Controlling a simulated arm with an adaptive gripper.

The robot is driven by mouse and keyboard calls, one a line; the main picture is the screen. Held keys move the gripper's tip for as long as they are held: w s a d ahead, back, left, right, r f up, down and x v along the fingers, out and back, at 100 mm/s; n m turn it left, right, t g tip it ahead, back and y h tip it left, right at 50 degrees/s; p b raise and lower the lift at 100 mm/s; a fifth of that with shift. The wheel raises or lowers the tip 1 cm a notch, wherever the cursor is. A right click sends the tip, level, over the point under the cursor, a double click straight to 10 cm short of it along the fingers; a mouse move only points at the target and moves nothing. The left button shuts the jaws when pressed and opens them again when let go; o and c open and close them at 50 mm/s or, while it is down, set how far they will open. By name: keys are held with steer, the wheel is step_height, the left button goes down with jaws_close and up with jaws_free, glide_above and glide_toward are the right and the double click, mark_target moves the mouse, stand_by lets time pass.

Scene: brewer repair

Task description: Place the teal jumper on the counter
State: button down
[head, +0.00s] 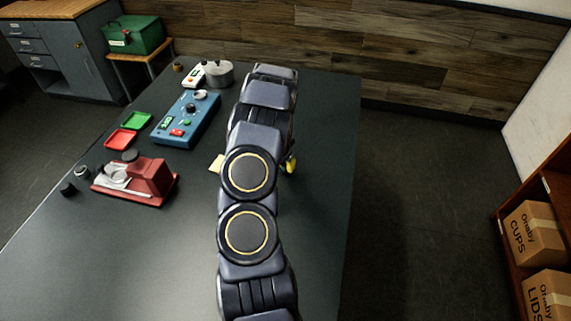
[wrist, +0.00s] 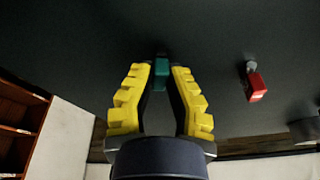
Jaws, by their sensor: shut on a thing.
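The teal jumper (wrist: 161,68) is a small block between the fingertips of my gripper (wrist: 160,75) in the wrist view. The yellow-padded fingers are shut on it. The dark counter (wrist: 80,45) lies beyond the fingertips, and I cannot tell whether the jumper touches it. In the head view my arm hides the jumper and most of the gripper. The counter (head: 315,230) is bare to the right of my arm.
A small red part (wrist: 257,87) lies on the counter in the wrist view. Left of my arm stand a blue control box (head: 186,121), a red machine (head: 150,178), a green tray (head: 137,121), a red tray (head: 121,139) and a metal pot (head: 218,74). The counter's front left is clear.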

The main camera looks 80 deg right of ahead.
steer(key=shift+f, duration=0.1)
steer(key=c, duration=1.2)
jaws_free()
steer(key=shift+o, duration=0.2)
steer(key=s+v, duration=0.1)
steer(key=v, duration=1.1)
steer(key=w+a+r+n, duration=0.3)
steer(key=w+a+r, duration=0.15)
steer(key=a, duration=0.25)
steer(key=w+a+r+n+y, duration=0.1)
steer(key=w+a+r+n, duration=0.3)
steer(key=a, duration=0.4)
steer(key=w+a+r+n, duration=0.3)
steer(key=w+a, duration=0.3)
steer(key=a, duration=0.1)
steer(key=s+a+r+n+y, duration=0.1)
steer(key=s+a+r+n, duration=0.15)
steer(key=a, duration=0.55)
steer(key=s+a+r+n, duration=0.15)
steer(key=a+n, duration=0.25)
steer(key=a, duration=0.4)
steer(key=s+a+r+n+g+y, duration=0.1)
steer(key=s+a+n, duration=0.5)
steer(key=s+a, duration=0.2)
steer(key=shift+s+a+r, duration=0.3)
steer(key=shift+s+r, duration=0.05)
steer(key=shift+s, duration=0.1)
